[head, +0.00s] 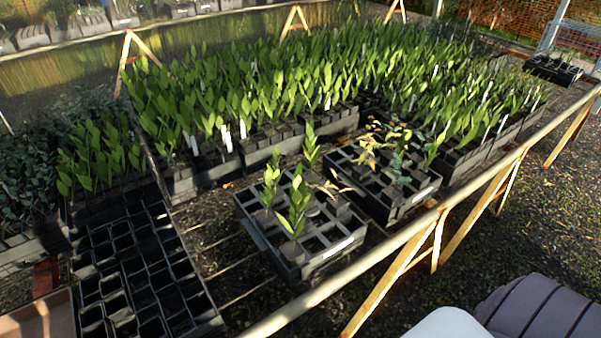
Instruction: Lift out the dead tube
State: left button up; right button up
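Two black crates with square cells stand on the bench in the middle: a nearer crate (322,262) and one to its right (410,207). The nearer crate holds a few upright green plants (296,206) in tubes and several empty cells. A low, brown, withered-looking plant (331,188) shows at its right back edge; I cannot tell its exact cell. The right crate holds a plant with yellow-brown leaves (368,150) at its back left and a grey-green plant (399,165). Which is the dead tube is not certain from here. Neither gripper is in view.
Empty black cell trays (150,285) lie at the left front. Dense green seedlings (300,75) in trays fill the bench behind. A pale wooden rail (400,228) runs along the bench's near right edge. Bare slats show left of the nearer crate.

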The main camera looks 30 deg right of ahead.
aim_at(311, 204)
jog(key=z, duration=1.05)
